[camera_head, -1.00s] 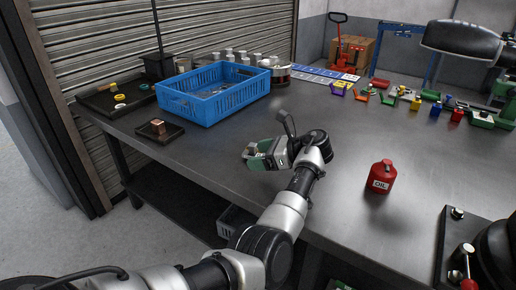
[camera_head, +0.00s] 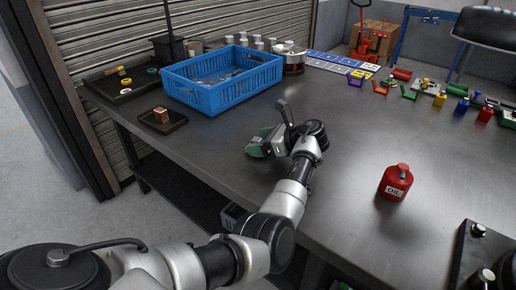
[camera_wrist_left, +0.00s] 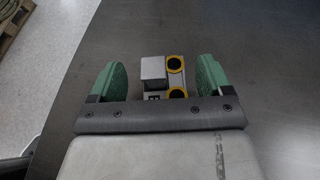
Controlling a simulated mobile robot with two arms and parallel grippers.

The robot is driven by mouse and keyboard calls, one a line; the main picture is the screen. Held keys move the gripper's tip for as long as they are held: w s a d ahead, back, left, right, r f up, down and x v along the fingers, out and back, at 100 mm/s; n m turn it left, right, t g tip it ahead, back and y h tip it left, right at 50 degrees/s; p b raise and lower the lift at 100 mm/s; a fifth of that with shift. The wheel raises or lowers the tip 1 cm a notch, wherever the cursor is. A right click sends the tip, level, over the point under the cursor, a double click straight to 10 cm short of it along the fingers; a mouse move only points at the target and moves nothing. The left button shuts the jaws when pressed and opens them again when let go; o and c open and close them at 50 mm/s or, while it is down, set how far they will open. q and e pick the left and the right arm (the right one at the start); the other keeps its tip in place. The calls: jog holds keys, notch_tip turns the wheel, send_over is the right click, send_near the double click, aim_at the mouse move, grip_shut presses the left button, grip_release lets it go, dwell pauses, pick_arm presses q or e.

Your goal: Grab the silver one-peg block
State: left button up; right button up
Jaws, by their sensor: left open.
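A silver block (camera_wrist_left: 153,68) lies in the left wrist view between my left fingertips. It has one square grey peg standing up on its left side and two yellow-ringed black holes on its right. My left gripper (camera_wrist_left: 159,76) is open, with one green finger on each side of the block and a gap on both sides. In the head view my left gripper (camera_head: 263,143) is low over the front left part of the table, and the block is hidden there. My right gripper is not in view.
A blue crate (camera_head: 222,98) stands behind my left gripper. A small black tray with a copper block (camera_head: 160,113) lies to the left. A red oil can (camera_head: 395,182) stands to the right. Several coloured parts (camera_head: 461,105) lie at the back right. The table between is clear.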

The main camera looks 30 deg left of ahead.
pick_arm(q)
jog(key=x, duration=0.3)
jog(key=shift+a, duration=0.2)
jog(key=shift+c, duration=0.3)
